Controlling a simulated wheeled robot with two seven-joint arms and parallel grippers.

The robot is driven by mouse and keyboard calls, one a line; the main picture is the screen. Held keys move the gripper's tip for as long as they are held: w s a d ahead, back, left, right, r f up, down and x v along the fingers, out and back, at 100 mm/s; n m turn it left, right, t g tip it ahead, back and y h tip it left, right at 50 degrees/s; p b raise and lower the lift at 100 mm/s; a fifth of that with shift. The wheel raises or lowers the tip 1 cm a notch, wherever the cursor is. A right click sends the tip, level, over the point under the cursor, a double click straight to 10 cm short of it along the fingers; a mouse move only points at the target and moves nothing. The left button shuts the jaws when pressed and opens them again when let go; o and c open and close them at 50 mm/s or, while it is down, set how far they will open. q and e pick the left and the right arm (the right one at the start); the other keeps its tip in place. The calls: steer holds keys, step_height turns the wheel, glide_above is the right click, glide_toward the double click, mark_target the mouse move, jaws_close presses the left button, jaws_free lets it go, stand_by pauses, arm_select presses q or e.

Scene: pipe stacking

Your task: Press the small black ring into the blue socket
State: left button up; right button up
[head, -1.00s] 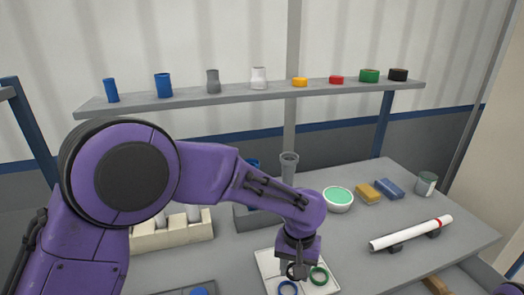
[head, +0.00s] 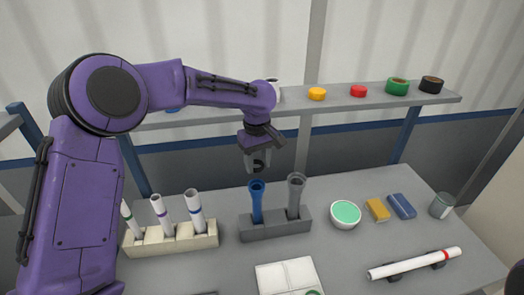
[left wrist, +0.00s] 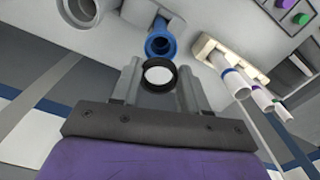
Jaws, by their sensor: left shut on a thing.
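My left gripper (head: 258,164) is shut on a small black ring (head: 259,166) and holds it in the air above the blue socket (head: 256,203). In the left wrist view the black ring (left wrist: 158,75) sits between the two fingertips, with a pale disc showing through it. The blue socket (left wrist: 160,42) is a blue tube with a flared mouth, just beyond the ring and apart from it. In the head view it stands upright in a grey block. My right gripper is not in view.
A grey socket (head: 295,195) stands close to the right of the blue one in the same grey block (head: 275,228). A cream rack (head: 170,238) with white tubes is to the left. A white tray (head: 288,275) lies in front. A shelf (head: 410,100) runs behind.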

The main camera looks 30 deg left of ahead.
arm_select(q)
steer(key=shift+s+f, duration=0.55)
steer(key=shift+f, duration=0.25)
steer(key=f, duration=0.2)
steer(key=w+f, duration=0.1)
steer(key=shift+w+f, duration=0.15)
steer(key=shift+f, duration=0.25)
steer(key=shift+s, duration=0.35)
steer(key=shift+w+f, duration=0.15)
steer(key=shift+w, duration=0.05)
steer(key=shift+s+d, duration=0.1)
steer(key=shift+s, duration=0.15)
steer(key=shift+f, duration=0.15)
